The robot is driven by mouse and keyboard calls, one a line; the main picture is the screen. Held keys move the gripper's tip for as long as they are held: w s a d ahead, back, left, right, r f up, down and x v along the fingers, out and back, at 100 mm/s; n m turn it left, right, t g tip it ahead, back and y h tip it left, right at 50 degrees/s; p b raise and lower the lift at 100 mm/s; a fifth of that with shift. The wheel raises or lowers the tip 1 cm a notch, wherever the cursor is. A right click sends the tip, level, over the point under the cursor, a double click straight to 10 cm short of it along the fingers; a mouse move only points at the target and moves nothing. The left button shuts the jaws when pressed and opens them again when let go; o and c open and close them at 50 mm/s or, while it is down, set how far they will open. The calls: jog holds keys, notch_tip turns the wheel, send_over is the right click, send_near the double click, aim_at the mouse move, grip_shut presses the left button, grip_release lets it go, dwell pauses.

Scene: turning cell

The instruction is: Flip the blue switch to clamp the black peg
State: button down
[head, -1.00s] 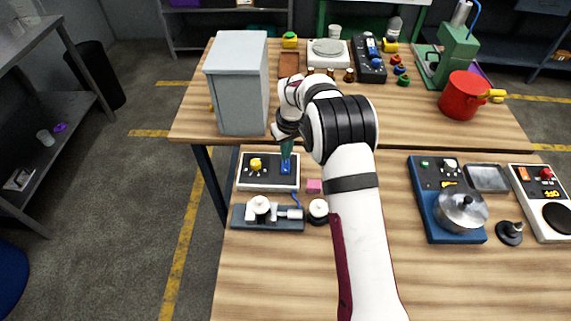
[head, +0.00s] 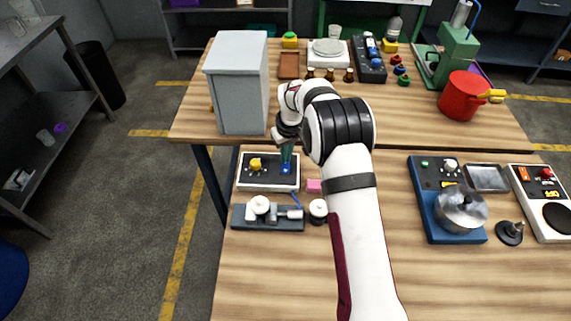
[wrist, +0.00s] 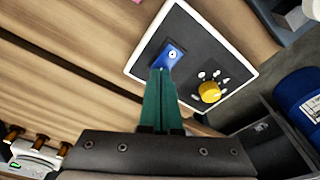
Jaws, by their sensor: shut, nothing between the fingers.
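The blue switch (head: 286,170) is on the right side of a dark panel with a white frame (head: 241,186). In the wrist view the blue switch (wrist: 173,55) shows a small white mark. My gripper (head: 286,161) has green fingers, shut and empty, pointing down at the switch. In the wrist view the fingertips (wrist: 160,71) are at the switch's lower edge; I cannot tell whether they touch. A grey clamp fixture (head: 268,224) lies in front of the panel, joined by a blue cable. I cannot make out a black peg in it with certainty.
A yellow knob (head: 256,164) is beside the switch. A pink block (head: 314,186) and a white-topped black piece (head: 318,210) are to the right. A tall grey box (head: 236,90) stands behind. The front table (head: 270,275) is clear nearest me.

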jog(key=shift+f, duration=0.2)
jog(key=shift+r, duration=3.5)
jog(key=s+d+r+m, duration=0.3)
jog(key=s+r, duration=0.3)
jog(key=s, duration=0.2)
jog(key=s+d+r+m, duration=0.2)
jog(key=s+d+r, duration=0.1)
jog(key=s+r, duration=0.35)
jog(key=s+d+f+m+g+y, duration=0.1)
jog(key=s+m, duration=0.5)
jog(key=s, duration=1.8)
jog(key=shift+s+d+f+m+g, duration=0.3)
jog(key=shift+s+d+f+g, duration=0.1)
jog(key=shift+d, duration=0.5)
